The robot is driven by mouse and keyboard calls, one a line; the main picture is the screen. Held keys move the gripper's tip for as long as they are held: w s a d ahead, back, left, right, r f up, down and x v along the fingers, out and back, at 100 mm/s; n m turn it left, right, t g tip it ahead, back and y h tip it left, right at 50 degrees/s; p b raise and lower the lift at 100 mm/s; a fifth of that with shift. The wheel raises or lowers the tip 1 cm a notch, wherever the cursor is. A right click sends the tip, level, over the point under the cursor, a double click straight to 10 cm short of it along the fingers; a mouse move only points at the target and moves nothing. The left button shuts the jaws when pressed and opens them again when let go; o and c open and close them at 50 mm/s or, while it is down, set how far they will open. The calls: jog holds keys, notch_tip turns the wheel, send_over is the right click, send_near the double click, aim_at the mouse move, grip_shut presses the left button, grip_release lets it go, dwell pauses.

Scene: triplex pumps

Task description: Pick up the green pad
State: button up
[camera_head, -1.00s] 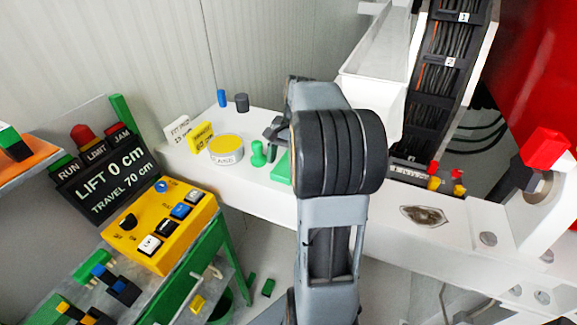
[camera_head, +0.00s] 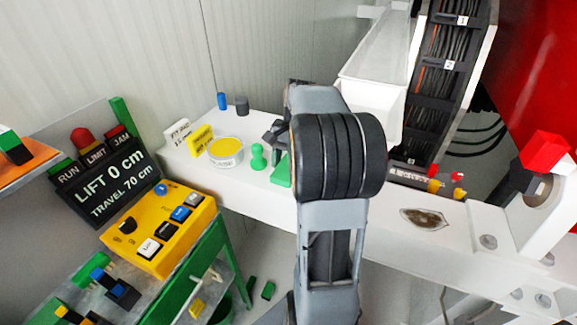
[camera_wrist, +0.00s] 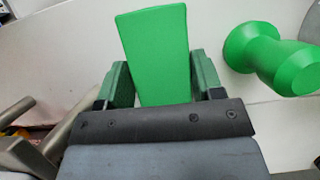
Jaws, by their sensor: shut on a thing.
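The green pad (camera_wrist: 155,50) is a flat green block between the two fingers of my gripper (camera_wrist: 152,80) in the wrist view. My gripper is shut on it. In the head view a part of the green pad (camera_head: 282,171) shows at the left of my arm, over the white ledge (camera_head: 255,190). The rest of the pad and most of my gripper (camera_head: 275,135) are hidden behind my arm there. I cannot tell whether the pad still touches the ledge.
A green stamp-like knob (camera_head: 258,157) stands close left of the pad; it also shows at the right in the wrist view (camera_wrist: 270,55). A white wall rises behind.

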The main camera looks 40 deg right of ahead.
aim_at(288, 165)
notch_tip(288, 165, up, 18)
jog(key=p, duration=0.3)
dwell(0.4)
